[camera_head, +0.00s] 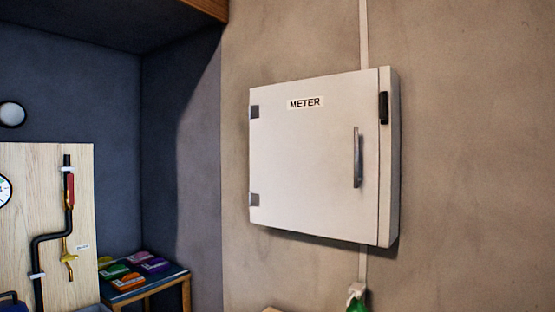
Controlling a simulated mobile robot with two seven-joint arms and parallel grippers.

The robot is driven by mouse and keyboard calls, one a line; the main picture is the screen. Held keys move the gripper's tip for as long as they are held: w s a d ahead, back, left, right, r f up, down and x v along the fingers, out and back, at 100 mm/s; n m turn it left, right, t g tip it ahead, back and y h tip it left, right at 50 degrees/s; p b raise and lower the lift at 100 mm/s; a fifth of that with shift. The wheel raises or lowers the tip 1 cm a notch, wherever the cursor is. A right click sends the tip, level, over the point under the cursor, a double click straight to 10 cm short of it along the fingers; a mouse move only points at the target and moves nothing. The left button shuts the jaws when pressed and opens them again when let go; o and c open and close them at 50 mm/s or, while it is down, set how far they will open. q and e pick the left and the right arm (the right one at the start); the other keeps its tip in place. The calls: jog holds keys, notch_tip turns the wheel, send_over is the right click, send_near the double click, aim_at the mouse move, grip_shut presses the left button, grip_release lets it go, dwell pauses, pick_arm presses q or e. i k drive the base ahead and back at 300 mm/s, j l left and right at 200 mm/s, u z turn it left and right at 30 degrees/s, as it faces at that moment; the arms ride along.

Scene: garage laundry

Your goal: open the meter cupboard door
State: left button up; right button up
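The meter cupboard (389,165) is a white box on the wall, right of the middle of the head view. Its door (305,165) carries a "METER" label (305,102) and looks shut. Two grey hinges (254,112) sit on the door's left edge. A vertical grey bar handle (357,157) is near the door's right edge. A small black latch-like part (383,108) sits at the upper right edge. Neither of my grippers shows in this view.
A wooden board (105,225) with black piping (42,240) and a brass valve (68,258) stands at the left. A low table (165,284) beside it holds several coloured packs. A green object (356,298) hangs or stands below the cupboard. The wall around the door is clear.

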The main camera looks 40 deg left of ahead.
aim_at(314, 142)
jog(key=u, duration=1.1)
